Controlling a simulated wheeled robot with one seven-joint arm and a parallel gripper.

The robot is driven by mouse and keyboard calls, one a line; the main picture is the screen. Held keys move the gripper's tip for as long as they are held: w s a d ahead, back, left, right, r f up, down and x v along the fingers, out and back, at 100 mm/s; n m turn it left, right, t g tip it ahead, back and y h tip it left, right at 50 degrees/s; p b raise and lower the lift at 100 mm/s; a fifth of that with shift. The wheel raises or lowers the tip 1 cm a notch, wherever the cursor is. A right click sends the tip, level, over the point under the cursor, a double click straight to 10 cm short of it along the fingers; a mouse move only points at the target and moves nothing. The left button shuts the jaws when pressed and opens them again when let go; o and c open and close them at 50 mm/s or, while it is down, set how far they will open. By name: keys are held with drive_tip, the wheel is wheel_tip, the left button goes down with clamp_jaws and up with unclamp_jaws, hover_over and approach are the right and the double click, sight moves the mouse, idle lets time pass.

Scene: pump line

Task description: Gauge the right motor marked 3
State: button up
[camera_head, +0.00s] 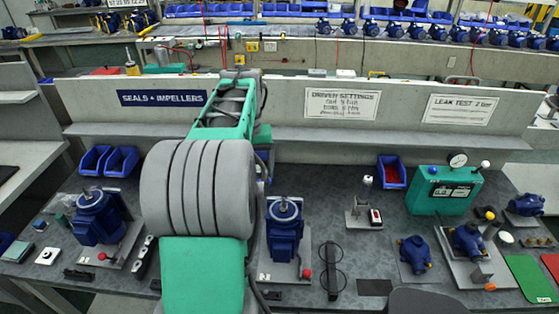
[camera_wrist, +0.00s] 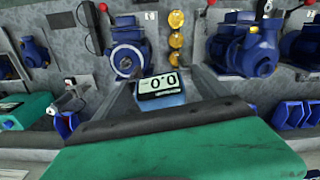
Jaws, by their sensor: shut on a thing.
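My gripper (camera_wrist: 160,88) is shut on a small gauge (camera_wrist: 172,98) with a digital display that reads about -0.0. The gauge points toward the bench; my arm hides it and my gripper in the head view. The right motor (camera_head: 285,232) is blue and stands upright on a grey stand. In the wrist view a blue motor with a pale round face (camera_wrist: 125,58) lies just beyond the gauge, to its left; it looks like the same motor. I cannot tell whether the gauge touches it. A small label (camera_wrist: 151,15) beside it is too small to read surely.
Another blue motor (camera_head: 97,217) stands left of my arm. Gold discs (camera_wrist: 176,40) lie between the motors in the wrist view. A red button (camera_head: 307,273) is by the right motor. A green leak tester (camera_head: 445,190) and blue pumps (camera_head: 414,253) stand to the right.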

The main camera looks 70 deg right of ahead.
drive_tip(key=s+d+r+m, duration=0.1)
drive_tip(key=s+d+m, duration=0.15)
drive_tip(key=s, duration=0.65)
drive_tip(key=shift+n, duration=0.25)
drive_tip(key=f+b, duration=0.2)
drive_tip(key=f, duration=0.1)
drive_tip(key=f+b, duration=0.2)
drive_tip(key=f, duration=0.1)
drive_tip(key=f+b, duration=0.2)
drive_tip(key=f, duration=0.1)
drive_tip(key=shift+w+d+f, duration=0.15)
drive_tip(key=shift+w+f, duration=0.05)
drive_tip(key=shift+w, duration=0.05)
drive_tip(key=shift+f, duration=0.2)
idle(0.6)
drive_tip(key=o, duration=1.6)
drive_tip(key=shift+a, duration=0.2)
